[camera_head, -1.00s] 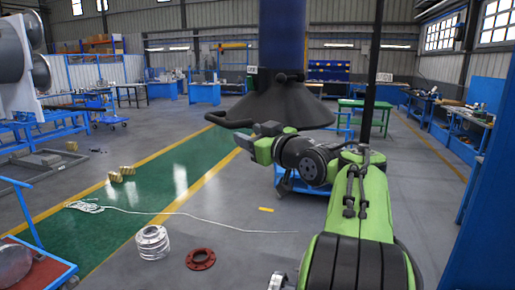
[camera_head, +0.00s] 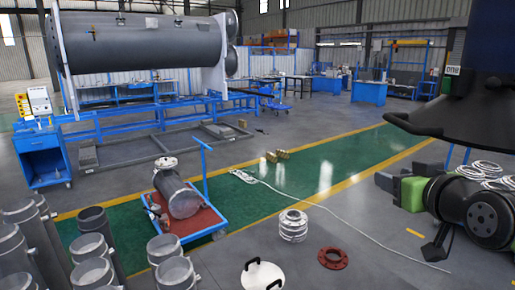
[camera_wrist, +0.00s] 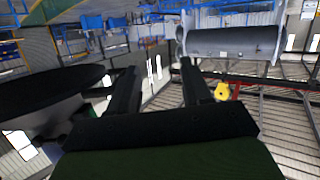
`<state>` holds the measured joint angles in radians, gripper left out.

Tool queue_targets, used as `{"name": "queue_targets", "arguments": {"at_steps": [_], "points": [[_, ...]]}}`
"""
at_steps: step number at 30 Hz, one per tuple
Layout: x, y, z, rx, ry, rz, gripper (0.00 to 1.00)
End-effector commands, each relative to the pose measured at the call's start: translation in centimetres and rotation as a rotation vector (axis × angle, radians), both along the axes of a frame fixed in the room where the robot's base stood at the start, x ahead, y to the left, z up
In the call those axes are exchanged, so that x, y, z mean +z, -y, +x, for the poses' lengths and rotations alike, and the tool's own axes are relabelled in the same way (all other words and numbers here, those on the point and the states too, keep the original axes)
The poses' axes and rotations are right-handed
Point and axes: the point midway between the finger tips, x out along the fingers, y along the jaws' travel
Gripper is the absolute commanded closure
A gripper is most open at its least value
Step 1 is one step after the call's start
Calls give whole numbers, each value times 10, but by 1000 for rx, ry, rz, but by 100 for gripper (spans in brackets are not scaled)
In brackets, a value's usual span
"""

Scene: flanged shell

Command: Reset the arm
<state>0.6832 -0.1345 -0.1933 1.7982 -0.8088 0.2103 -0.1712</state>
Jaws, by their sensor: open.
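My gripper (camera_wrist: 158,78) shows in the wrist view with its two dark fingers spread apart. It is open, and nothing is between the fingers. It points out over the hall, clear of any surface. In the head view my green and black arm is at the right edge, partly cut off by the frame.
A large dark hood (camera_head: 475,110) hangs close above my arm. A blue trolley (camera_head: 207,155) carries a flanged shell (camera_head: 180,196). A silver flanged part (camera_head: 293,227) and a red ring (camera_head: 332,258) lie on the floor. Several grey pipes stand at lower left.

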Motion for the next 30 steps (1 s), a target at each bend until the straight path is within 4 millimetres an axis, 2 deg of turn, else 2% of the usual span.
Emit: {"name": "queue_targets", "arguments": {"at_steps": [1,3,5,6,9,12,16,19,30], "points": [[-19,-38,-11,29,-79,29,52],[-52,-77,-32,44,-207,66,52],[-81,-106,-57,52,-318,87,52],[-101,-122,-76,55,-392,97,52],[-149,-149,-130,50,-570,103,52],[-188,-159,-178,29,-709,94,52],[-214,-159,-212,0,-805,84,52],[-219,-157,-218,-8,-824,83,52],[-218,-157,-217,-8,-822,84,52]]}}
